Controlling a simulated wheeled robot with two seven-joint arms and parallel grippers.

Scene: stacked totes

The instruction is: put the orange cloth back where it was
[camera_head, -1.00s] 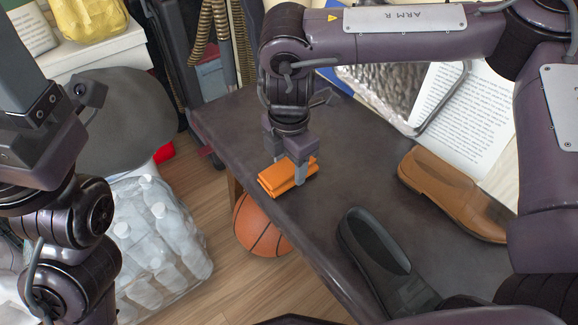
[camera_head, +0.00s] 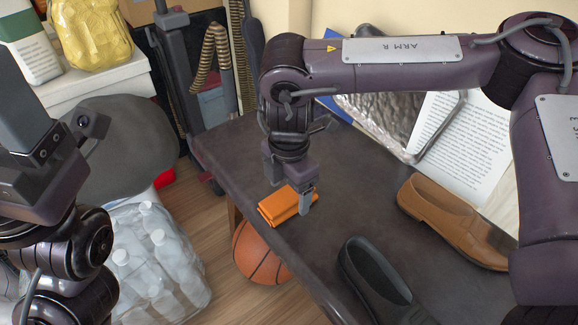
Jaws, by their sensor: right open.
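The folded orange cloth (camera_head: 284,206) lies on the dark table (camera_head: 225,150), near its left edge. My right gripper (camera_head: 290,190) is open and points down over the cloth. Its near grey finger stands at the cloth's right side; the far finger is mostly hidden behind the gripper body and cloth. I cannot tell whether a finger touches the cloth.
A brown shoe (camera_head: 450,222), a dark shoe (camera_head: 375,280), an open book (camera_head: 465,145) and a silvery package (camera_head: 395,125) lie on the table. A basketball (camera_head: 260,252) sits below its left edge, near wrapped bottles (camera_head: 155,262). The tabletop behind the cloth is clear.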

